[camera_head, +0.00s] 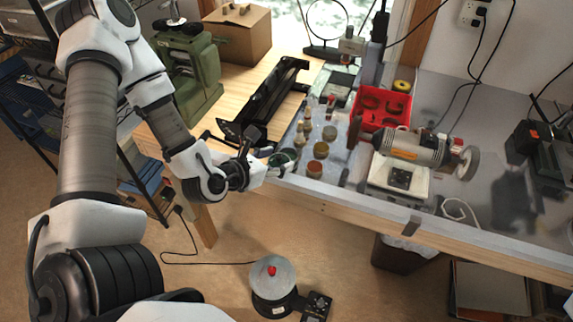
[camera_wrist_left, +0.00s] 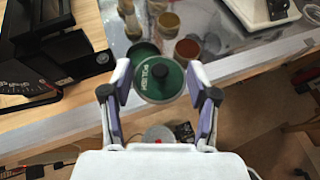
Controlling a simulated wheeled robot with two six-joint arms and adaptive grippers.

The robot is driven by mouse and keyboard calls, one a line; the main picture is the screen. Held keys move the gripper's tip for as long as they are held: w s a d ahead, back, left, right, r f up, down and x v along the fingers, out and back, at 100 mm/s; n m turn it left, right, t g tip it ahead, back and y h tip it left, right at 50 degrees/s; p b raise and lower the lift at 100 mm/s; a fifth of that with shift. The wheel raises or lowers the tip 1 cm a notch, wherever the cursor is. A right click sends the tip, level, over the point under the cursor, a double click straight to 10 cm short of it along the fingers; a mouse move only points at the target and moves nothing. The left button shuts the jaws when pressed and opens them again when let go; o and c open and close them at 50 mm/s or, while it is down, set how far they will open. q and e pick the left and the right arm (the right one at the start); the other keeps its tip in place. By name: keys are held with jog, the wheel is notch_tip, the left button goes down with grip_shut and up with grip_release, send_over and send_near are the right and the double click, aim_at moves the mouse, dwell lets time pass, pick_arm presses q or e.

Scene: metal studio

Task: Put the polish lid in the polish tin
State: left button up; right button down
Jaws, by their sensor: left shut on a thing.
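The polish lid (camera_wrist_left: 150,90) is a green disc with white lettering and a black knob. My left gripper (camera_wrist_left: 160,78) is shut on it, one finger at each side, in the left wrist view. In the head view the left gripper (camera_head: 281,169) is at the front left edge of the metal-topped bench, with a green disc (camera_head: 279,159) at its fingers. A dark green round thing (camera_wrist_left: 143,48), which looks like the polish tin, shows just beyond the lid, partly hidden by it. I cannot tell whether lid and tin touch. My right gripper is not in view.
Several small jars, one reddish-brown (camera_wrist_left: 187,49), stand close beyond the lid. A red tray (camera_head: 383,106) and a bench grinder (camera_head: 410,147) are farther right. A long black tool (camera_head: 265,95) lies at left. The bench edge (camera_head: 345,205) runs below the gripper.

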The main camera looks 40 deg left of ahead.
aim_at(279, 154)
pick_arm(q)
jog(key=b, duration=0.1)
jog(key=w+b, duration=0.1)
jog(key=b, duration=0.1)
jog(key=shift+w+a+f, duration=0.2)
jog(key=shift+a+f, duration=0.1)
jog(key=shift+f, duration=0.1)
jog(key=shift+w+a+r+p, duration=0.2)
jog(key=shift+w+r+p, duration=0.1)
jog(key=shift+w, duration=0.2)
jog(key=shift+w+a+r+p, duration=0.15)
jog(key=shift+w+p, duration=0.1)
jog(key=shift+w, duration=0.25)
jog(key=w, duration=0.3)
jog(key=shift+a+f, duration=0.2)
jog(key=shift+f, duration=0.1)
notch_tip(279, 154, down, 3)
jog(key=shift+f, duration=0.15)
jog(key=shift+a+f, duration=0.1)
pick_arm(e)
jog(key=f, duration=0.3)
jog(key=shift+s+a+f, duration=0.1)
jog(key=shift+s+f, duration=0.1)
pick_arm(q)
jog(key=o, duration=0.8)
jog(key=shift+o, duration=0.2)
